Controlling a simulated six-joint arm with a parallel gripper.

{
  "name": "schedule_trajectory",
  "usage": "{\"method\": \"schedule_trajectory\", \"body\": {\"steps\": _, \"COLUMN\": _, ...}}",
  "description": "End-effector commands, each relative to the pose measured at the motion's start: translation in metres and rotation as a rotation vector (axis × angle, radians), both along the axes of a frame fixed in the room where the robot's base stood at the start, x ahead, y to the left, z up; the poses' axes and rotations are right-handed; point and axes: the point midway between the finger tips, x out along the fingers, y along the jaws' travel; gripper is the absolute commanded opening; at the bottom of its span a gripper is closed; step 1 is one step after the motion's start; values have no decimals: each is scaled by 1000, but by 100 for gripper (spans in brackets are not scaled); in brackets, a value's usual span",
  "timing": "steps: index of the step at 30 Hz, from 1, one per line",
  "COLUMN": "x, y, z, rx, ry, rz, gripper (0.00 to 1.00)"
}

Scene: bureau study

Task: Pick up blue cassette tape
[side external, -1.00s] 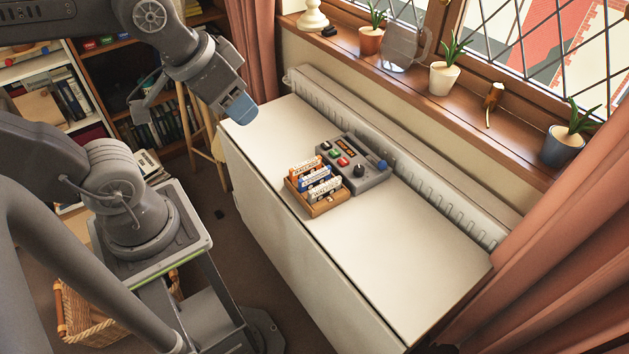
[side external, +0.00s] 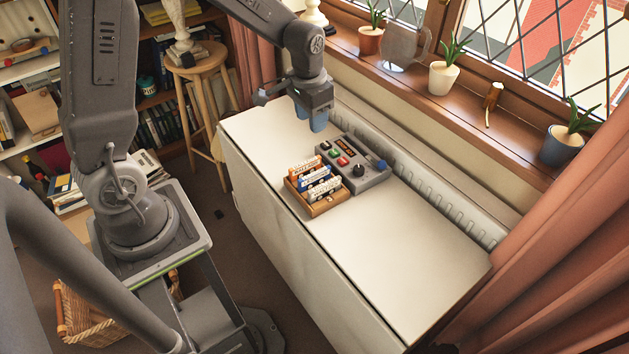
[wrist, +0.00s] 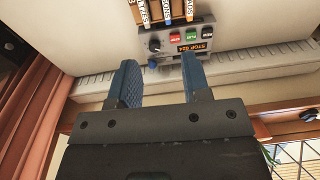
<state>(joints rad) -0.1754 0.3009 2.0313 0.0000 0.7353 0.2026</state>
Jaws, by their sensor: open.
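The blue cassette tape (side external: 319,181) stands in a small wooden tray (side external: 331,207) on the white cabinet top, between an orange-and-white cassette (side external: 305,166) and a whitish cassette (side external: 325,190). In the wrist view the blue cassette (wrist: 166,10) shows at the top edge, partly cut off. My gripper (side external: 311,122) is above the far left part of the cabinet top, pointing down, apart from the tray. In the wrist view my gripper (wrist: 158,78) has its blue fingers spread with nothing between them.
A grey tape player (side external: 353,165) with buttons and a blue knob stands right behind the tray. A white radiator (side external: 430,190) runs along the wall behind the cabinet. Plant pots (side external: 444,79) line the window sill. The cabinet top's right part is clear.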

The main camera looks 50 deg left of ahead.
Motion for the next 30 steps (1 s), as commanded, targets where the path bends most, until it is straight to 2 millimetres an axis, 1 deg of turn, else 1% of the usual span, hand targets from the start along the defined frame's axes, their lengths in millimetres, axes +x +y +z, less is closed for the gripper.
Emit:
{"method": "schedule_trajectory", "body": {"steps": 1, "x": 6, "y": 5, "z": -17, "rx": -4, "ry": 27, "rz": 1, "gripper": 44}}
{"method": "schedule_trajectory", "body": {"steps": 3, "x": 11, "y": 10, "z": -32, "rx": -8, "ry": 47, "rz": -2, "gripper": 44}}
{"method": "schedule_trajectory", "body": {"steps": 6, "x": 15, "y": 14, "z": -47, "rx": -11, "ry": 66, "rz": -3, "gripper": 44}}
{"method": "schedule_trajectory", "body": {"steps": 11, "x": 17, "y": 16, "z": -63, "rx": -14, "ry": 76, "rz": -5, "gripper": 44}}
{"method": "schedule_trajectory", "body": {"steps": 14, "x": 16, "y": 15, "z": -80, "rx": -14, "ry": 78, "rz": -5, "gripper": 44}}
{"method": "schedule_trajectory", "body": {"steps": 18, "x": 15, "y": 15, "z": -108, "rx": -14, "ry": 79, "rz": -5, "gripper": 44}}
{"method": "schedule_trajectory", "body": {"steps": 21, "x": 16, "y": 15, "z": -124, "rx": -14, "ry": 76, "rz": -5, "gripper": 44}}
{"method": "schedule_trajectory", "body": {"steps": 24, "x": 16, "y": 15, "z": -134, "rx": -14, "ry": 74, "rz": -5, "gripper": 44}}
{"method": "schedule_trajectory", "body": {"steps": 28, "x": 16, "y": 15, "z": -141, "rx": -13, "ry": 73, "rz": -5, "gripper": 44}}
{"method": "schedule_trajectory", "body": {"steps": 30, "x": 16, "y": 14, "z": -147, "rx": -14, "ry": 75, "rz": -5, "gripper": 44}}
